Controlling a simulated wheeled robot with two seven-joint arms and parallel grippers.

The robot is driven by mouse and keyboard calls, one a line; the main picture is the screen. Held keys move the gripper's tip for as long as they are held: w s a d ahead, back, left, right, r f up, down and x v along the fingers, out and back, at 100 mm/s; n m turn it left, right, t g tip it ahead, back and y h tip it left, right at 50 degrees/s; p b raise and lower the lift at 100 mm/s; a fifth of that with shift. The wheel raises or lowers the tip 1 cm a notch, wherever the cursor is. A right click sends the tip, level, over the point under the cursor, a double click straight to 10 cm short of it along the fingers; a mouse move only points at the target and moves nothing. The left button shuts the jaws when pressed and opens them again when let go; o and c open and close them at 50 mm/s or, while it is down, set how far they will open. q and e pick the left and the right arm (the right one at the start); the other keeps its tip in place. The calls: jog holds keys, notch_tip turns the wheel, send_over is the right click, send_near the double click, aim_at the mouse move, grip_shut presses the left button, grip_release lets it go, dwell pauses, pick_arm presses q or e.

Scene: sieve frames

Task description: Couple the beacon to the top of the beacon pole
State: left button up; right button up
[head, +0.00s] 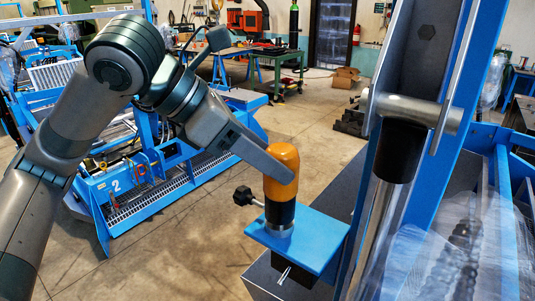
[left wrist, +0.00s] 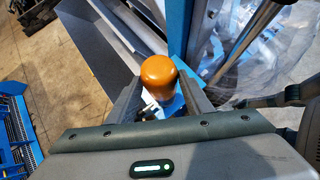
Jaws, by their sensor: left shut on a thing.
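The beacon (head: 281,178) has an orange dome over a black base and stands upright. It also shows in the left wrist view as an orange dome (left wrist: 158,72) between the fingers. My left gripper (head: 276,169) comes in from the upper left and is shut on the beacon at its orange part. My right gripper is not in view.
A black knob (head: 243,196) on a short rod sticks out left of the collar. A blue upright with a metal cylinder (head: 405,108) stands close on the right. Clear plastic wrap (head: 440,260) hangs lower right. Open floor (head: 190,255) lies to the left.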

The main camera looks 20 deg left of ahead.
pick_arm(q)
jog(key=shift+f, duration=0.55)
jog(key=o, duration=1.2)
jog(key=shift+o, duration=0.8)
jog(key=b+v, duration=0.5)
jog(key=v, duration=1.2)
jog(key=shift+r, duration=0.2)
jog(key=shift+s+a, duration=0.1)
